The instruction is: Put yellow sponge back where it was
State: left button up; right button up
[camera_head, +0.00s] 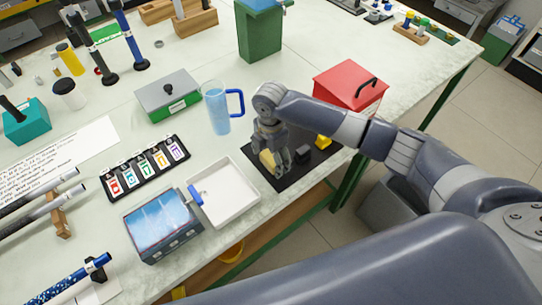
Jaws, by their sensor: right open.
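A pale yellow block (267,160), which looks like the sponge, is at the left part of the black mat (263,180). My right gripper (283,167) points down right beside it and is open. The fingers partly cover the block, and I cannot tell whether they touch it. A brighter yellow piece (323,142) sits farther right on the mat. My left gripper is not in view.
A small dark block (303,155) is on the mat. A white tray (242,205), a blue-topped box (157,243), a blue-handled pitcher (216,112) and a red box (333,88) stand around it. The table's front edge is close.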

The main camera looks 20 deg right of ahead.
aim_at(271, 157)
notch_tip(271, 157, up, 12)
jog(key=b, duration=0.1)
jog(key=shift+r, duration=0.2)
dwell(0.6)
